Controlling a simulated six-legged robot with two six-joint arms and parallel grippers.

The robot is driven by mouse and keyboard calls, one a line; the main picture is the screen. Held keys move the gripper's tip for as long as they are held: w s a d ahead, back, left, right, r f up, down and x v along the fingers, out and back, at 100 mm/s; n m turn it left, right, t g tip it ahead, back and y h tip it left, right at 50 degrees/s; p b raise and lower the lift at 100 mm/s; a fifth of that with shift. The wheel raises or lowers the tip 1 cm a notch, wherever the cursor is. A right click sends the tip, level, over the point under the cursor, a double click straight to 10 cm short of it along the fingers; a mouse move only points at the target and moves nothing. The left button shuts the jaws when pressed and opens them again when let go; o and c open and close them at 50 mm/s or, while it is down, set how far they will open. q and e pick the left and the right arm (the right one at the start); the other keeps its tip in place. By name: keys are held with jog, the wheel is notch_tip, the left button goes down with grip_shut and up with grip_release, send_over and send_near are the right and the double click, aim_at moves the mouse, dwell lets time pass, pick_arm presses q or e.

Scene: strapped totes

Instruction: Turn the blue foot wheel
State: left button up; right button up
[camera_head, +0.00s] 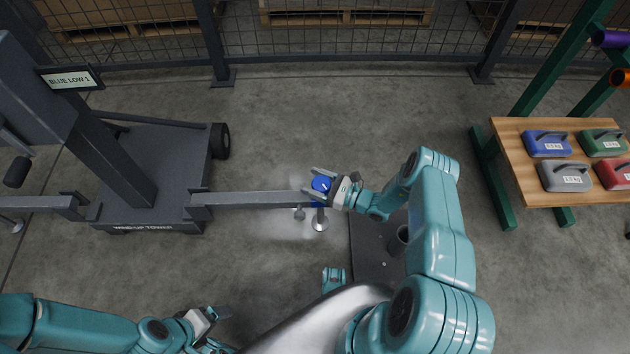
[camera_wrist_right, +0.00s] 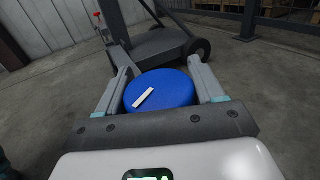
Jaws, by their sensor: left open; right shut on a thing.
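The blue foot wheel (camera_head: 321,184) is a round blue knob with a white mark on top, at the end of the tower's grey outrigger leg (camera_head: 250,198). A silver foot (camera_head: 320,221) stands on the floor below it. My right gripper (camera_head: 322,183) is shut on the wheel, one finger on each side. The right wrist view shows the wheel (camera_wrist_right: 160,90) between the two fingers, its white mark slanting up to the right. My left gripper (camera_head: 222,330) is open and empty, low at the bottom of the head view, well away from the wheel.
The wind-up tower's base (camera_head: 160,180) stands at left, with a sign reading BLUE LOW 1 (camera_head: 70,78). A wooden bench (camera_head: 510,150) with several coloured weights is at right. A mesh fence (camera_head: 350,40) runs along the back. The floor between is mostly clear.

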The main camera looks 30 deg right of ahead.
jog(key=m+t+h+p, duration=0.1)
jog(key=m+h+p, duration=0.1)
jog(key=h, duration=0.1)
jog(key=shift+d+r+m+t, duration=0.2)
jog(key=shift+m+t, duration=0.1)
jog(key=shift+t, duration=0.1)
jog(key=m+h+p, duration=0.1)
jog(key=h, duration=0.1)
jog(key=m+t+h, duration=0.1)
jog(key=h, duration=0.1)
jog(key=shift+d+f+m+h+p, duration=0.1)
jog(key=shift+d+m+h+p, duration=0.05)
jog(key=shift+m+h+p, duration=0.2)
jog(key=m+h, duration=0.1)
jog(key=m+h+p, duration=0.1)
jog(key=h, duration=0.1)
jog(key=m+h, duration=0.1)
jog(key=shift+d+h, duration=0.25)
jog(key=shift+h, duration=0.1)
jog(key=shift+d+f+m+h+p, duration=0.15)
jog(key=shift+m+h+p, duration=0.25)
jog(key=shift+m+h, duration=0.6)
jog(key=shift+d+g+h, duration=0.15)
jog(key=shift+g+h, duration=0.15)
jog(key=shift+h, duration=0.2)
jog(key=o, duration=1)
jog(key=shift+c, duration=0.2)
